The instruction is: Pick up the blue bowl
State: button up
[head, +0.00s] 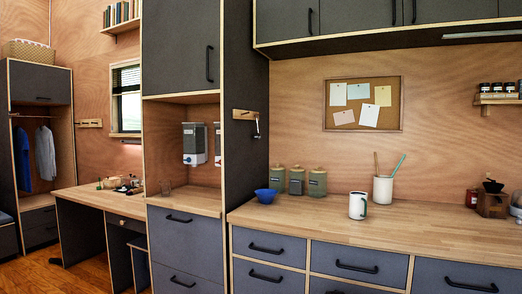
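The blue bowl (265,196) sits upright on the wooden counter (310,211), at its left end near the tall dark cabinet. It is small in the head view and its rim looks unobstructed. Green-grey canisters with lids (296,181) stand just to its right and behind it. My gripper is not in view.
A white mug (358,205) and a white utensil crock (383,189) stand to the right of the canisters. A coffee grinder (491,203) and a red jar (471,198) are at the far right. Drawers with black handles (357,266) line the counter front. The counter's front middle is clear.

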aim_at(265, 196)
jog(key=i+j, duration=0.1)
jog(key=j, duration=0.3)
jog(key=i+j, duration=0.1)
jog(key=j, duration=0.3)
jog(key=i+j, duration=0.1)
jog(key=j, duration=0.3)
jog(key=i+j, duration=0.1)
jog(key=j, duration=0.3)
